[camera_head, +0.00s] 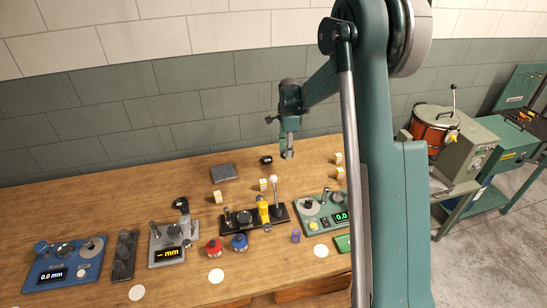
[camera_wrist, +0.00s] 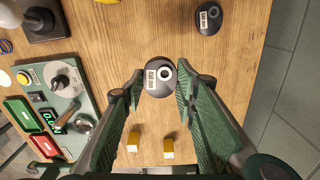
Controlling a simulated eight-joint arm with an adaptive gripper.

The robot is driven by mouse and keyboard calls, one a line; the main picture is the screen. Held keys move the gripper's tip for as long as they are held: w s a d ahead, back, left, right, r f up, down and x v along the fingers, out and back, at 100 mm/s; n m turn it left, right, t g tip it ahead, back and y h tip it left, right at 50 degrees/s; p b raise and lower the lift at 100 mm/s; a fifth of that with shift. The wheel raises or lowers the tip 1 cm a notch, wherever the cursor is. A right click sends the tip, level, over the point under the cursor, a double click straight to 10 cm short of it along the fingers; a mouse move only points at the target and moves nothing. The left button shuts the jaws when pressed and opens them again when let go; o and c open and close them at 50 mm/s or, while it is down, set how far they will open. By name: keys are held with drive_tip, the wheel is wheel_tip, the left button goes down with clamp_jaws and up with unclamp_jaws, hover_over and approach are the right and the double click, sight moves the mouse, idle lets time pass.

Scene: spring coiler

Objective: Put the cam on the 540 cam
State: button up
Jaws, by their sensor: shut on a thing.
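A black round cam with a white ring and a small label (camera_wrist: 160,77) is held between the fingertips of my gripper (camera_wrist: 160,86) in the wrist view. A second black cam with a white label (camera_wrist: 208,18) lies on the wooden table up and right of it, apart from it; this one also shows in the head view (camera_head: 266,160). Both labels are too small and turned to read for sure. In the head view my gripper (camera_head: 288,153) hangs over the back of the table, right of the lying cam. The held cam is hard to make out there.
A green device with a lit display (camera_head: 324,212) stands on the table (camera_head: 110,195); it also shows at the left of the wrist view (camera_wrist: 62,95). Small yellow-white boxes (camera_head: 263,185), a grey block (camera_head: 223,172) and a black device with a white-knobbed lever (camera_head: 274,192) stand nearby. The wall is behind.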

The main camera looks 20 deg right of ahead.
wheel_tip(320, 180, up, 2)
drive_tip(key=n+p, duration=0.1)
hover_over(267, 158)
idle(0.3)
drive_tip(key=shift+f, duration=3.05)
drive_tip(key=shift+f, duration=0.1)
drive_tip(key=shift+f, duration=1.8)
drive_tip(key=shift+f, duration=0.1)
drive_tip(key=o, duration=1.1)
drive_tip(key=shift+c, duration=0.2)
drive_tip(key=shift+o, duration=0.3)
